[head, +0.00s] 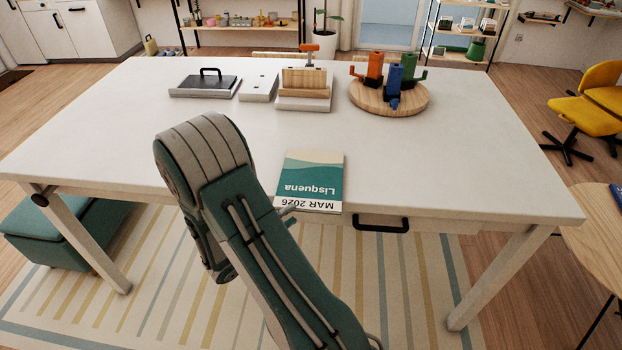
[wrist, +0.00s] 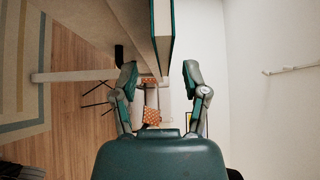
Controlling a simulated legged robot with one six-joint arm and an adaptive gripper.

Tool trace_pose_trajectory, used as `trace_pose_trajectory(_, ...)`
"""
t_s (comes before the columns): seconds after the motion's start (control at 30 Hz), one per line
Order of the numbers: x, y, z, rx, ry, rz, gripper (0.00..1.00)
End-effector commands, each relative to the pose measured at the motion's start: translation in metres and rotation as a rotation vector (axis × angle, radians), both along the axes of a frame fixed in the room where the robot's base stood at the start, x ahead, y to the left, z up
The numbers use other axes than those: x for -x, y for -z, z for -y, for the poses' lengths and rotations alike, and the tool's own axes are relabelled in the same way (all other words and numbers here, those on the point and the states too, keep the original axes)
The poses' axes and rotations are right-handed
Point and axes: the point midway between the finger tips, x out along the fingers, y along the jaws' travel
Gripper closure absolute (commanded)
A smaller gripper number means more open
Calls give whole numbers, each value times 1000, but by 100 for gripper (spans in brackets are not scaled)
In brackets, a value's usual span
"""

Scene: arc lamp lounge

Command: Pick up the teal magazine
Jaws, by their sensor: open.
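The teal magazine (head: 315,178) lies flat on the white table (head: 450,150) at its front edge and seems to jut slightly over it. Its cover has a cream top, teal waves and upside-down lettering. In the wrist view its teal and pale edge (wrist: 163,35) shows at the top centre, between the lines of the two fingers. My gripper (wrist: 160,78) is open and empty, its fingers spread apart. In the head view my arm hides most of the gripper; a small part shows by the magazine's near left corner. I cannot tell whether it touches.
Toward the back of the table stand a dark-lidded tray (head: 205,86), a wooden block stand (head: 305,82) and a round wooden board (head: 389,97) with coloured pieces. A black drawer handle (head: 382,225) sits below the front edge. The tabletop right of the magazine is clear.

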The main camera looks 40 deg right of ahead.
Motion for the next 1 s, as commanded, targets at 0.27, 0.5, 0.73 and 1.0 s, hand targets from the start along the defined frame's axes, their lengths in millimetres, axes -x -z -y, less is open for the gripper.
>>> trace_pose_trajectory(0.27,2,-3,39,0,5,1,41)
trace_pose_trajectory(0.5,1,-3,51,0,0,1,41)
trace_pose_trajectory(0.73,1,-3,51,0,0,1,86)
trace_pose_trajectory(1.0,0,-2,51,-1,1,1,100)
